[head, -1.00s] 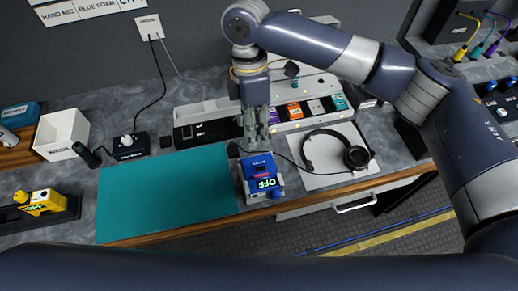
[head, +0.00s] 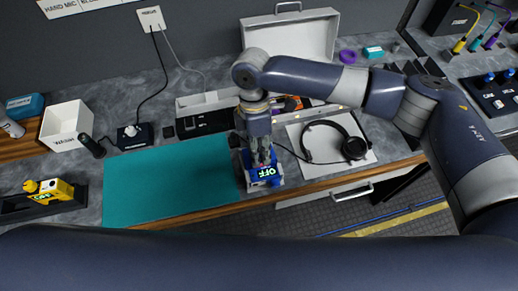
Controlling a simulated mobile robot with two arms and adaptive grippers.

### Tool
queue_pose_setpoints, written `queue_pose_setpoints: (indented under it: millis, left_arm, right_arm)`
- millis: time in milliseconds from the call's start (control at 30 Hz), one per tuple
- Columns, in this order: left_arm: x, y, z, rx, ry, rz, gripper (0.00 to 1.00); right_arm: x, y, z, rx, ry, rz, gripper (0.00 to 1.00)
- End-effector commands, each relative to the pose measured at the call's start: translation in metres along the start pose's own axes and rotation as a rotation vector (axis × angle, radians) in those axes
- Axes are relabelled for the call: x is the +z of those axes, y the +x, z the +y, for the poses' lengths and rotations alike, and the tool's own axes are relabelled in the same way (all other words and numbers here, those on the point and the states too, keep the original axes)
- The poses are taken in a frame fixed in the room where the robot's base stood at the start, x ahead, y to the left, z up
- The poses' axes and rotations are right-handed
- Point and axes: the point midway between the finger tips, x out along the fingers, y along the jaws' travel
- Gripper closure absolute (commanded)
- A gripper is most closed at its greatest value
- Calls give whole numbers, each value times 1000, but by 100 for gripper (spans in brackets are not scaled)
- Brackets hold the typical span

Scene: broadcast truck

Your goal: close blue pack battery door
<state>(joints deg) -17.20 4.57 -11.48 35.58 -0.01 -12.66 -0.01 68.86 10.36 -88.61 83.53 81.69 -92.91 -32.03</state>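The blue pack (head: 264,174), with a lit green "OFF" label, stands in a light-coloured holder near the table's front edge, just right of the teal mat. My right gripper (head: 261,158) points down over the back part of the pack, at or very close to its top. The gripper hides that part, so I cannot tell how the battery door stands or whether the fingers touch it. The finger gap is too small to judge. My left gripper is out of view.
The teal mat (head: 165,185) is bare. A headset (head: 350,148) lies on a white sheet to the right. A white bin (head: 68,126) and a yellow pack (head: 52,190) are at the left. An open white case (head: 295,35) stands behind my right arm.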

Motion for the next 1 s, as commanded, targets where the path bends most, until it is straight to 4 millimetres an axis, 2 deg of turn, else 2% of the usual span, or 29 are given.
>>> queue_pose_setpoints:
  millis: [367,600,800,1000]
  left_arm:
    - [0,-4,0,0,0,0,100]
    - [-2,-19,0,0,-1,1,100]
    - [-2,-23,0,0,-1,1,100]
    - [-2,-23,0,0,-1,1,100]
  right_arm:
    - [1,0,-2,18,-1,-2,100]
    - [1,8,-7,161,-2,-3,100]
    - [0,14,-8,250,0,-1,100]
    - [0,15,-7,267,-1,1,100]
